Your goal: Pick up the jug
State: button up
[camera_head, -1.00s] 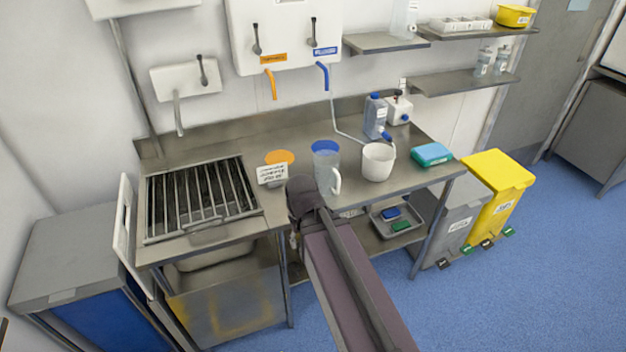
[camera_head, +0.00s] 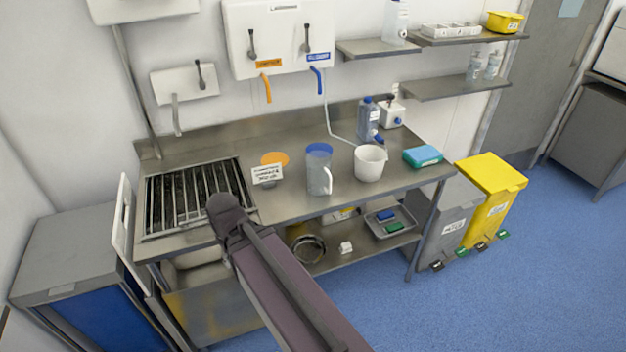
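The clear jug (camera_head: 318,172) stands upright on the steel worktop (camera_head: 290,205), right of the middle, with its handle facing the front right. A blue disc (camera_head: 319,149) shows at its top. My arm reaches in from the bottom of the view and ends in a dark rounded joint near the worktop's front edge, left of the jug and apart from it. My gripper cannot be made out; it is hidden behind the arm or out of sight. Nothing visible touches the jug.
A white bucket (camera_head: 370,162) stands close right of the jug. A white label card (camera_head: 267,174) and an orange disc (camera_head: 274,159) are to its left. A metal grate (camera_head: 197,192) covers the left worktop. A blue pack (camera_head: 423,156) lies at the right end.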

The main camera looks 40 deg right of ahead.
aim_at(318, 163)
jog(key=u, duration=0.1)
jog(key=k, duration=1.4)
jog(key=z, duration=1.2)
jog(key=i, duration=1)
jog(key=u, duration=0.15)
